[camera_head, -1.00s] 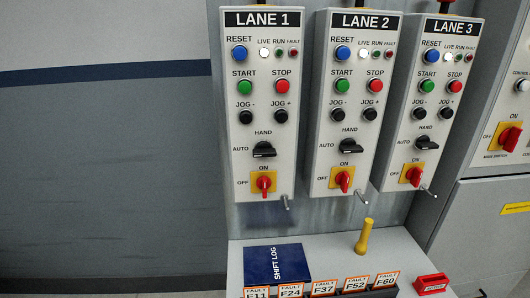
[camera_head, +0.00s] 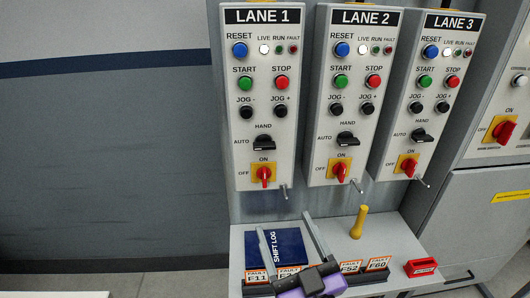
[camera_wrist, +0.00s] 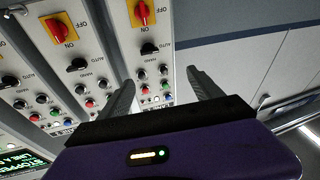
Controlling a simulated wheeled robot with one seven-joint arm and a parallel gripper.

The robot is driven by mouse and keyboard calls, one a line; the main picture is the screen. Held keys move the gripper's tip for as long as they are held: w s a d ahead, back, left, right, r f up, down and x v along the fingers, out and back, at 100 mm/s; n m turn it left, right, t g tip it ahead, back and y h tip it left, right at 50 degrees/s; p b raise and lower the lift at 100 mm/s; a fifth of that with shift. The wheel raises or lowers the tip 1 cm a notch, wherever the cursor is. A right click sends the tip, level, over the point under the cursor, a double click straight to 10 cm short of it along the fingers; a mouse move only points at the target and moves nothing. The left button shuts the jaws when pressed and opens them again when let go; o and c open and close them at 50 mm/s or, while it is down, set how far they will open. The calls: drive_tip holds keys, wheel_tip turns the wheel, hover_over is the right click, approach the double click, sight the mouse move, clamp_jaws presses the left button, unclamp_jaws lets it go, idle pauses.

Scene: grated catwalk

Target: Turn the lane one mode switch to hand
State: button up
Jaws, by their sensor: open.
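The LANE 1 panel (camera_head: 263,100) is at the left of three panels. Its mode switch (camera_head: 264,142) is a black knob whose bar lies roughly level, towards AUTO on its left; HAND is marked above it. The switch also shows in the wrist view (camera_wrist: 149,48), where the panels appear upside down. My gripper (camera_head: 286,224) is open and empty, below the LANE 1 panel and in front of the shift log.
A red ON/OFF switch (camera_head: 264,174) and a metal peg (camera_head: 285,192) sit below the mode switch. The LANE 2 panel (camera_head: 350,100) is close on the right. The shelf holds a blue shift log (camera_head: 289,242), fault cards (camera_head: 378,264) and a yellow handle (camera_head: 360,222). Left is bare wall.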

drive_tip(key=w+a+r+m+h+p, duration=0.15)
drive_tip(key=w+a+r, duration=0.25)
drive_tip(key=w+r, duration=0.6)
drive_tip(key=m+g+h, duration=0.2)
drive_tip(key=m+h, duration=0.1)
approach(265, 147)
drive_tip(key=w, duration=0.2)
drive_tip(key=shift+n, duration=0.25)
drive_tip(key=w+p, duration=0.1)
drive_tip(key=w, duration=0.6)
drive_tip(key=shift+w+a+f, duration=0.1)
drive_tip(key=shift+w, duration=0.25)
drive_tip(key=c, duration=1.4)
